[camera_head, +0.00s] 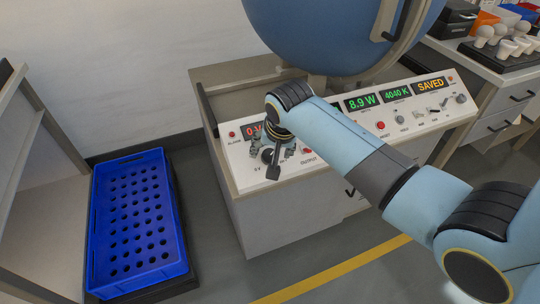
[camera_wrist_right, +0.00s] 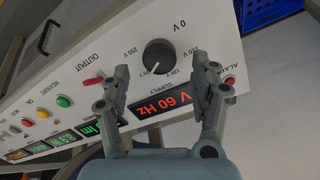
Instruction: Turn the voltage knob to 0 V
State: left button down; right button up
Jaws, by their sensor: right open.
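The voltage knob (camera_wrist_right: 159,56) is a round black dial on the white sloping panel (camera_wrist_right: 95,50). In the right wrist view its white pointer line faces down, toward the 100 V side and away from the 0 V print (camera_wrist_right: 180,25). My right gripper (camera_wrist_right: 163,77) is open, with one finger on each side of the knob; I cannot tell if either touches it. In the head view my right gripper (camera_head: 272,152) hangs over the panel's left end and partly hides the knob. My left gripper is not in view.
A red SUPPLY display (camera_wrist_right: 160,96) sits beside the knob, with a red OUTPUT switch (camera_wrist_right: 92,81) and coloured buttons further along. A large blue sphere (camera_head: 340,30) stands behind the panel. A blue crate (camera_head: 98,235) sits on the floor at left. Bulbs (camera_head: 505,45) stand at far right.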

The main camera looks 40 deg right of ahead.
aim_at(270, 155)
jog(key=shift+b+x, duration=0.35)
jog(key=shift+x, duration=1.3)
jog(key=shift+c, duration=0.4)
jog(key=c, duration=1.1)
